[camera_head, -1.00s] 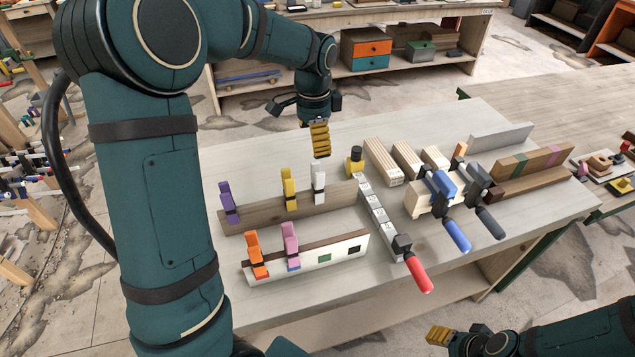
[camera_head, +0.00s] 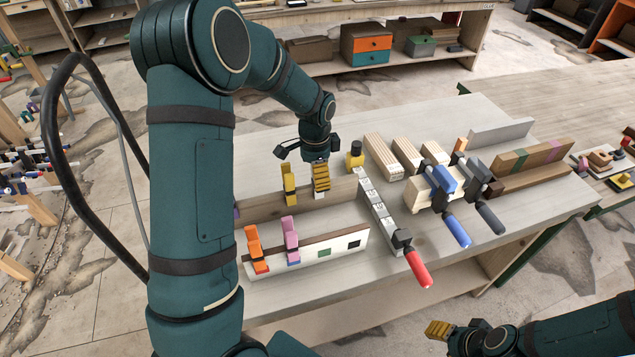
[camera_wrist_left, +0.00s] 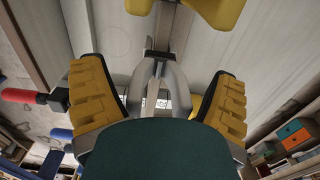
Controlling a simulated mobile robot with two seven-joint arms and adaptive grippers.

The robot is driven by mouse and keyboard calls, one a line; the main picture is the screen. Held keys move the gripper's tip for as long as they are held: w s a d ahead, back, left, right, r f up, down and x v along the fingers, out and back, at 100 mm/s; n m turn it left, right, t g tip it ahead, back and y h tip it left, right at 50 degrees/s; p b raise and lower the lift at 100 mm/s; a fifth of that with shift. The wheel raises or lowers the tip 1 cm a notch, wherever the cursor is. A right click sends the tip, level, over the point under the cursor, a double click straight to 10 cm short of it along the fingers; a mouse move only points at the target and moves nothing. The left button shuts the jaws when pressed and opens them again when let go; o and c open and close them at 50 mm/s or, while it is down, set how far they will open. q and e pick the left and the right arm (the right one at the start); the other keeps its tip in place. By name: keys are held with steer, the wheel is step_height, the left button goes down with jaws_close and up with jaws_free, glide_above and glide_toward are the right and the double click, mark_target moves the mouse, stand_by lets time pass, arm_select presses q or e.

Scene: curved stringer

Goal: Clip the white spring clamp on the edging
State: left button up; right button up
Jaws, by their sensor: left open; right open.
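The white spring clamp (camera_wrist_left: 158,85) shows between the two yellow-padded fingers of my left gripper (camera_wrist_left: 158,92) in the left wrist view. The fingers are spread, with space on both sides of it. The brown edging (camera_head: 318,238) runs along a pale board nearer the front. An orange clamp (camera_head: 257,252) and a pink clamp (camera_head: 291,240) sit on it. My right gripper (camera_head: 439,330) is open and empty at the lower right, away from the clamps.
A yellow clamp (camera_head: 289,185) stands on the brown board close to my left gripper. A bar clamp with a red handle (camera_head: 418,270) lies to the right. Blue-handled (camera_head: 457,232) and grey-handled clamps hold wood blocks beyond. The pale board's right part, with green and black squares, is clear.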

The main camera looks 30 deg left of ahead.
arm_select(q)
steer(key=c, duration=1.4)
steer(key=shift+r, duration=0.3)
step_height(320, 180, up, 9)
steer(key=s+d+f+b, duration=0.2)
steer(key=s+d+b, duration=0.4)
steer(key=s+d, duration=0.4)
steer(key=s, duration=0.3)
steer(key=shift+f, duration=0.1)
